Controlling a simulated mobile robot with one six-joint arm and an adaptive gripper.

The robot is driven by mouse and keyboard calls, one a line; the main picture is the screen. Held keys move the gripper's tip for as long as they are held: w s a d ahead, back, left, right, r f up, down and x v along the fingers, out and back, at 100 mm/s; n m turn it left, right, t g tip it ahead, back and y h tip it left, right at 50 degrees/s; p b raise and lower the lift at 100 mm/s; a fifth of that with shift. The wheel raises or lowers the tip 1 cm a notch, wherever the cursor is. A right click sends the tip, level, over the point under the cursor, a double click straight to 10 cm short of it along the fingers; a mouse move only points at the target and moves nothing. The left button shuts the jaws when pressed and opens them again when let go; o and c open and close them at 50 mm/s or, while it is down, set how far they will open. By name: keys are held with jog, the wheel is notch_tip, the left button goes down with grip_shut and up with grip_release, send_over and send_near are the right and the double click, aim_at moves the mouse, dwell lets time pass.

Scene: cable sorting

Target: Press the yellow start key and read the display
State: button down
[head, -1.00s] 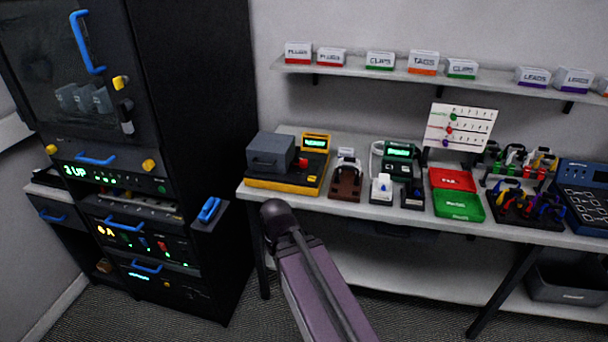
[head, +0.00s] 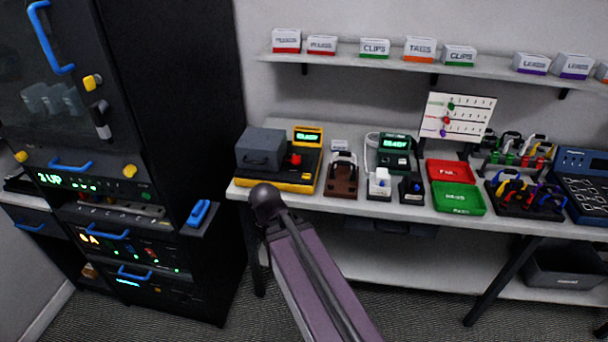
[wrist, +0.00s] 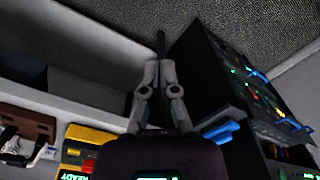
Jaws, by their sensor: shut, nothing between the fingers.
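A yellow-and-black machine (head: 275,183) with a grey box-shaped lid stands at the left end of the bench. It has a red button (head: 295,160) and a yellow-framed display (head: 307,137) with lit green letters too small to read in the head view. In the wrist view the machine (wrist: 90,134) is at the lower left, and its display (wrist: 74,177) seems to read READY, cut by the frame edge. I cannot make out a yellow start key for certain. My gripper (wrist: 160,40) is shut and empty, apart from the machine. It does not show in the head view.
A black cabinet (head: 190,90) with blue handles and yellow knobs stands left of the bench. A brown holder (head: 341,176), a green unit with a lit screen (head: 395,143), and red (head: 450,173) and green (head: 458,198) trays stand right of the machine. Labelled boxes line the shelf above.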

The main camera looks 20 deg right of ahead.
jog(key=shift+d, duration=0.35)
notch_tip(320, 180, up, 11)
jog(key=m+t+y+p, duration=0.3)
jog(key=t+y+p, duration=0.2)
jog(key=t, duration=0.3)
send_over(307, 176)
jog(key=shift+s+f, duration=0.1)
jog(key=shift+f, duration=0.15)
notch_tip(307, 176, down, 8)
jog(key=b, duration=0.8)
jog(key=shift+f+b, duration=0.25)
jog(key=shift+b, duration=0.1)
